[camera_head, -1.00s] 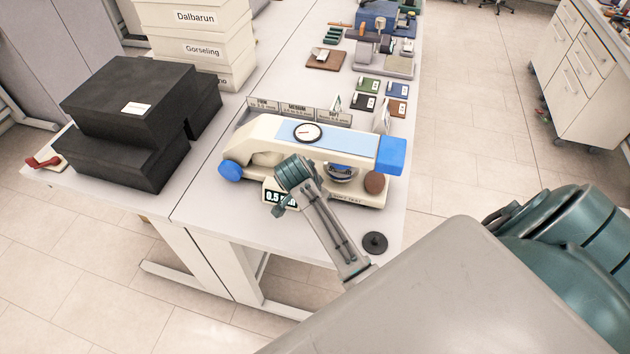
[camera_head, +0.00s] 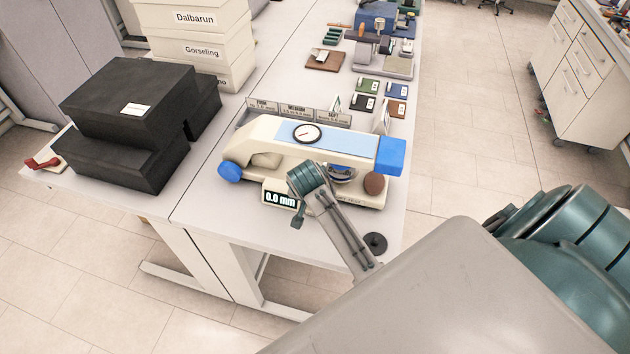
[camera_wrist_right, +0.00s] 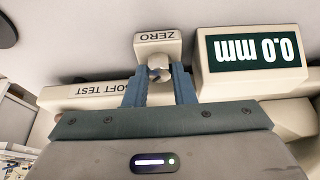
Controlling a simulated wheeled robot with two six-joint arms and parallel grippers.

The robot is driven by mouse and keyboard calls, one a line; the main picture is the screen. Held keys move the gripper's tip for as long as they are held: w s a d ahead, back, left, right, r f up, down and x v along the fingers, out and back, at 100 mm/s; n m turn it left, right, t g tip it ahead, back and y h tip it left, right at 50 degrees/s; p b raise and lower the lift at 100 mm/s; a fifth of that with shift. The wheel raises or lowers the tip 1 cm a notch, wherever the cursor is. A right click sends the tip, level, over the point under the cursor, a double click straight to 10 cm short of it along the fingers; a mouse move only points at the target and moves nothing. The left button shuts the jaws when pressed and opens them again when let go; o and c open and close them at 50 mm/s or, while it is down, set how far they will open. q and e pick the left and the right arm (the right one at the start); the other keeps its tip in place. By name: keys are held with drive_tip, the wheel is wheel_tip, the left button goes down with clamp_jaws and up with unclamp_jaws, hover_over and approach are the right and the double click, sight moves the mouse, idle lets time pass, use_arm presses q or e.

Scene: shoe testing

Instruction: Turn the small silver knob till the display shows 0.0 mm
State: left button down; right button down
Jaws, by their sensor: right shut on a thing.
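The soft-test device (camera_head: 265,145) is a long cream machine with blue ends on the table. Its display (camera_head: 280,199) reads 0.0 mm; the same display shows upside down in the right wrist view (camera_wrist_right: 252,49). The small silver knob (camera_wrist_right: 159,60) sits under a block labelled ZERO (camera_wrist_right: 158,38), beside the display. My right gripper (camera_wrist_right: 158,78) is shut on the knob, one finger on each side. In the head view my right wrist (camera_head: 307,180) covers the knob. My left gripper is in neither view.
A round dial (camera_head: 307,132) sits on top of the device. A black disc (camera_head: 375,243) lies near the table's front right. Black boxes (camera_head: 128,100) stand at the left, with FIRM, MEDIUM and SOFT labels (camera_head: 299,114) behind the device.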

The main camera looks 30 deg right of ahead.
drive_tip(key=c, duration=1.5)
unclamp_jaws()
drive_tip(key=b+v, duration=0.3)
drive_tip(key=v, duration=0.8)
drive_tip(key=shift+s+f, duration=0.1)
drive_tip(key=shift+f, duration=0.05)
